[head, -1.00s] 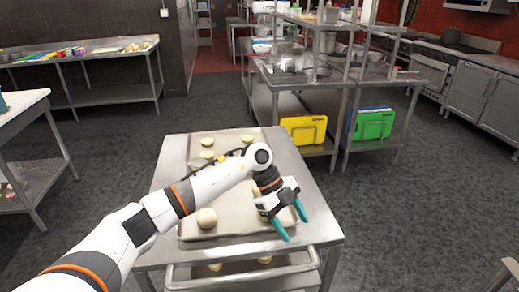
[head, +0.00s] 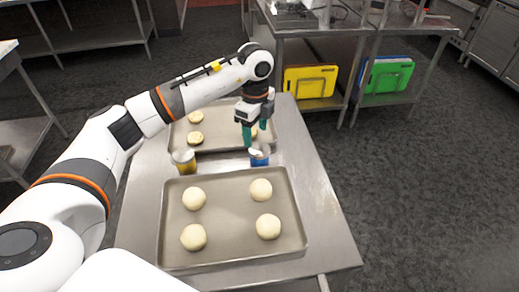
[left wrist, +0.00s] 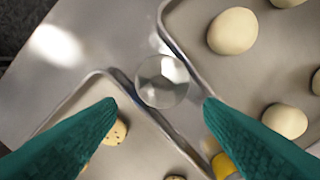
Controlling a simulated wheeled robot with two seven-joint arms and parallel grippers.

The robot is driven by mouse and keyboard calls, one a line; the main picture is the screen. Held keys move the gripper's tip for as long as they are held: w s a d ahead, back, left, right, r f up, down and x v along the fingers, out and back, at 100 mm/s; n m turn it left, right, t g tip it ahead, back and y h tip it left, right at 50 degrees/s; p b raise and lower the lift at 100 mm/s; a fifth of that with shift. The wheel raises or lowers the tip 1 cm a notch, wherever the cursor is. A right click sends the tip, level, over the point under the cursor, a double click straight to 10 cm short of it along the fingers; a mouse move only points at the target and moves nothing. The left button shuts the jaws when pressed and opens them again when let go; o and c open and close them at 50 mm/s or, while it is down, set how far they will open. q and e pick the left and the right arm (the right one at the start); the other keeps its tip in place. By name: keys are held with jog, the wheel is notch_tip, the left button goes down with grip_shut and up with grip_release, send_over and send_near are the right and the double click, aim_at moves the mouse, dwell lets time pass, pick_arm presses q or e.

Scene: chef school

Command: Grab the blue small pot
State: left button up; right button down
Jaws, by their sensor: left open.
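The blue small pot (head: 259,158) stands upright on the steel table between two baking trays, with a pale top. My left gripper (head: 255,134) points down just above and behind it, open and empty. In the left wrist view a round, glassy-looking top (left wrist: 162,81), apparently this pot's, lies between and slightly beyond the two teal fingertips (left wrist: 160,103). Its blue side cannot be made out there. I cannot tell the exact height gap. My right gripper is not in view.
A yellow pot (head: 184,160) stands left of the blue one, between the trays; its yellow edge also shows in the left wrist view (left wrist: 223,165). The front tray (head: 230,215) holds several dough balls. The back tray (head: 222,141) holds more dough pieces. Bare tabletop lies to the right.

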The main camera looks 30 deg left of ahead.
aim_at(258, 147)
pick_arm(q)
notch_tip(258, 147, down, 3)
jog(key=shift+p, duration=0.35)
jog(key=f, duration=0.1)
jog(key=f+p, duration=0.1)
jog(key=f, duration=0.1)
jog(key=f+p, duration=0.1)
jog(key=shift+s+d+f, duration=0.2)
jog(key=shift+d+f, duration=0.2)
jog(key=shift+f, duration=0.3)
jog(key=shift+w, duration=0.1)
jog(key=c, duration=0.8)
jog(key=shift+r, duration=0.1)
jog(key=shift+c, duration=0.2)
